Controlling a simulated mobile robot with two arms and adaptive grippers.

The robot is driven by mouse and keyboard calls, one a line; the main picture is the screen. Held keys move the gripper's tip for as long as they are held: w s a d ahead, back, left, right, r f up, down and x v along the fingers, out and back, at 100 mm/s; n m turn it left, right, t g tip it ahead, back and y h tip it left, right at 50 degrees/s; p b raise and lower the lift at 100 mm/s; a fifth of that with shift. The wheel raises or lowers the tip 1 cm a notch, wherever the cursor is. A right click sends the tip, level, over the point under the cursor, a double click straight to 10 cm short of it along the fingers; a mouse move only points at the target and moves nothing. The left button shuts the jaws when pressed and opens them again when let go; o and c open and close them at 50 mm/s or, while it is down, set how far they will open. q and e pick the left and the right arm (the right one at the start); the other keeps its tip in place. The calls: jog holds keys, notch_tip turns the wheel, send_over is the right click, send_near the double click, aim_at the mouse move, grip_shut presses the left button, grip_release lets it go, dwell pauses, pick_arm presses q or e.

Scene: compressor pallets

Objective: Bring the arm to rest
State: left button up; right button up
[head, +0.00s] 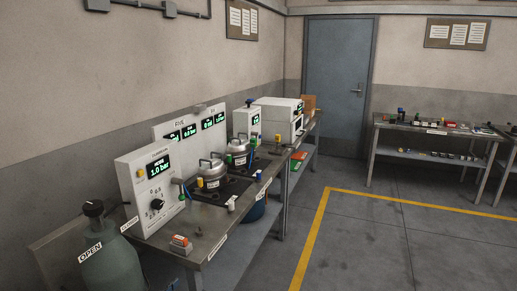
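Neither of my arms nor grippers shows in the head view, so their pose and opening cannot be seen. A steel workbench (204,232) runs along the left wall. On it stand a white control unit (139,190) reading 1.0 bar, with a black knob, and two lidded metal pots (211,174) on dark plates. A white panel (171,133) with several green displays stands behind the pots. A small orange and white object (181,243) lies at the bench's near end.
A grey-green cylinder (112,265) marked OPEN stands at the near left. Another bench (423,129) with small items stands at the back right. A blue-grey door (337,85) is in the back wall. The floor (375,245) around the yellow line is clear.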

pick_arm(q)
jog(key=s+f+n+g+y, duration=0.25)
jog(key=s+g, duration=0.35)
jog(key=s, duration=1.2)
jog(key=s+f+n+g+y, duration=0.1)
jog(key=s+f+g+y, duration=0.4)
jog(key=s, duration=1.3)
notch_tip(320, 180, down, 27)
jog(key=s+g+h, duration=0.2)
jog(key=s, duration=0.1)
jog(key=s+a+f+g, duration=0.1)
jog(key=s+a+f, duration=0.2)
jog(key=s+f, duration=1.1)
jog(key=shift+s+a+m+g, duration=0.35)
jog(key=shift+s+m, duration=0.1)
jog(key=shift+s, duration=0.25)
